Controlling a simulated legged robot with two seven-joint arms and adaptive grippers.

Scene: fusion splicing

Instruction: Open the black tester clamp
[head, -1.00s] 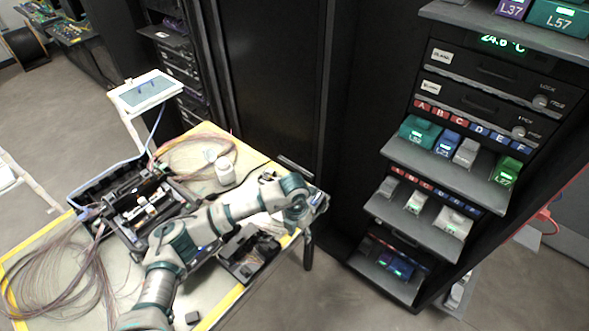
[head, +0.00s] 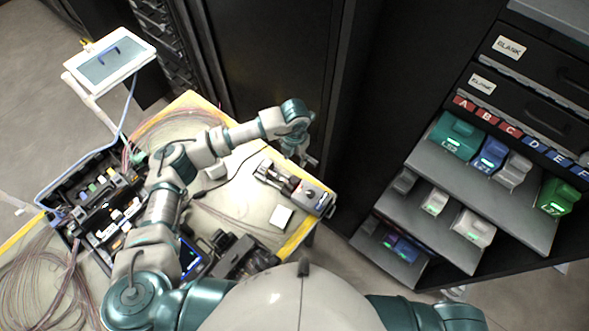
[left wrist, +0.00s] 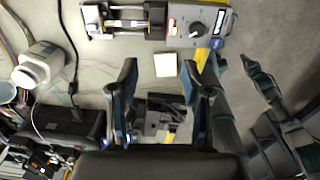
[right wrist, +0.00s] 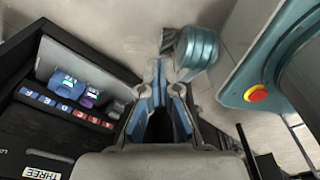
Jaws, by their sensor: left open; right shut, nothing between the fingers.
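The tester (head: 313,196), a grey box with a dial and dark clamp parts (head: 276,178) at its left, lies near the table's right corner in the head view. In the left wrist view the tester (left wrist: 203,22) lies along the top edge, with its dark clamp parts (left wrist: 137,20) to the left. I cannot tell whether the clamp is open. My left gripper (head: 303,160) is open and empty above the table edge, apart from the tester; its fingers (left wrist: 157,82) are spread in the left wrist view. My right gripper (right wrist: 161,75) is shut and empty, away from the table.
A white square pad (head: 281,216) lies beside the tester. A black splicing kit (head: 100,210) with cables fills the table's left. A rack with shelves of coloured modules (head: 490,150) stands at right.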

